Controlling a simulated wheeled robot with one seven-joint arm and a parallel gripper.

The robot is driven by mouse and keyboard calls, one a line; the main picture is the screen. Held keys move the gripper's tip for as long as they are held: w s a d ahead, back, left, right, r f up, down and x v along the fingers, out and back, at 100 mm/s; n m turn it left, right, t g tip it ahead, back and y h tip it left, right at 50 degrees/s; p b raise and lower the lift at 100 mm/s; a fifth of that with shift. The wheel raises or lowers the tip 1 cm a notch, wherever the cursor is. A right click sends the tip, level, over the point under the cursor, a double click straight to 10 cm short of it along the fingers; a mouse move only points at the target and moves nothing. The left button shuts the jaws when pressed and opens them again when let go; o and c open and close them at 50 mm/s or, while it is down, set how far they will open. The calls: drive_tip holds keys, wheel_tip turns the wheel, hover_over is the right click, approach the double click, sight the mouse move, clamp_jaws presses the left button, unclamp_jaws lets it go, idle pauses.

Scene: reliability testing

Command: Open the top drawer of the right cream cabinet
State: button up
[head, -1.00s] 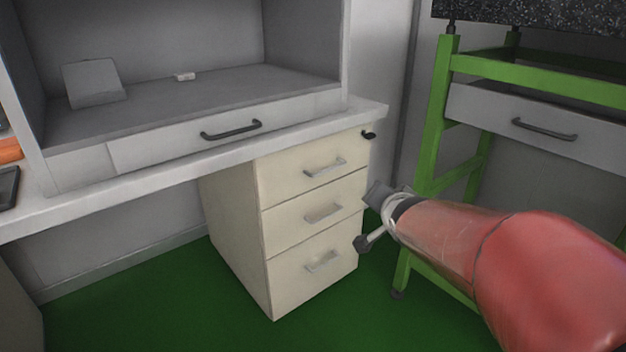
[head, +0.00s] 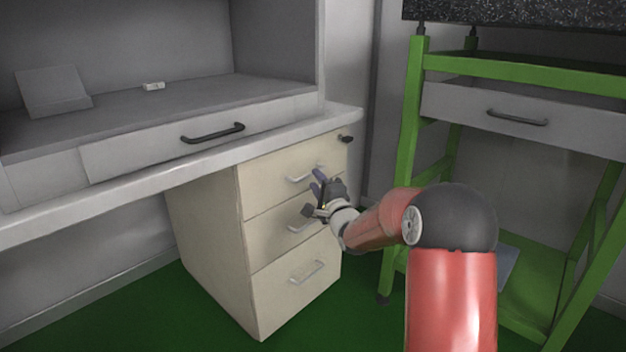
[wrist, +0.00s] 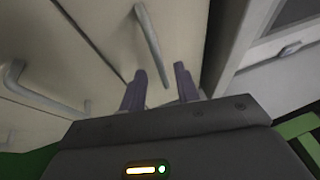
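The cream cabinet (head: 205,235) stands under the white worktop with three drawers, all closed. Its top drawer (head: 268,180) has a silver bar handle (head: 298,179), partly hidden behind my gripper's fingers in the head view. My gripper (head: 314,194) is in front of the top and middle drawers. In the wrist view my gripper (wrist: 160,88) has its two fingers apart with nothing held. A bar handle (wrist: 150,42), apparently the top drawer's, lies just ahead, roughly in line with the gap between the fingers. Another handle (wrist: 40,97) shows at left.
The worktop (head: 180,163) overhangs the cabinet, and a dark lock or key (head: 345,138) sticks out at the top drawer's right corner. A green-framed table (head: 405,160) stands at right, close to my arm. Green floor is open before the cabinet.

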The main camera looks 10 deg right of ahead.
drive_tip(key=x, duration=0.2)
drive_tip(key=shift+w+a, duration=0.1)
drive_tip(key=shift+w, duration=0.2)
clamp_jaws()
